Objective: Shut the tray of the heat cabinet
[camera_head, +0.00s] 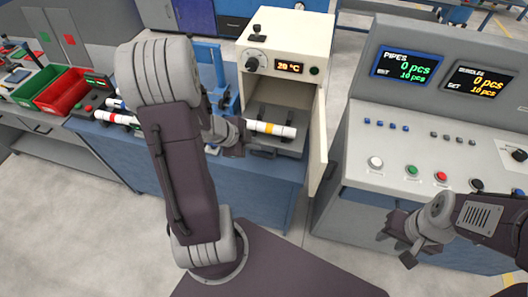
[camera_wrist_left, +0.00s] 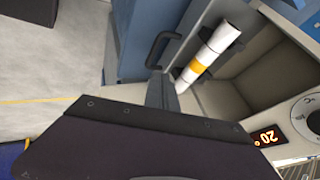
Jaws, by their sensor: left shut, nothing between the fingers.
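The heat cabinet (camera_head: 286,30) is a cream box with a display reading 20 °C. Its door (camera_head: 319,145) stands open to the right. The grey tray (camera_head: 292,149) sticks out of the front, with a dark handle (camera_head: 263,152) that also shows in the left wrist view (camera_wrist_left: 158,48). A white pipe (camera_head: 271,129) with a yellow band lies on the tray; it also shows in the left wrist view (camera_wrist_left: 211,58). My left gripper (camera_head: 238,143) is shut and empty, at the tray's left front by the pipe's end; contact is unclear. My right gripper (camera_head: 394,243) is open and empty.
A console (camera_head: 420,130) with screens and buttons stands right of the cabinet. Left are a blue fixture (camera_head: 208,60), a pipe with a red band (camera_head: 116,117), and red (camera_head: 65,92) and green (camera_head: 40,80) bins. Open floor lies in front.

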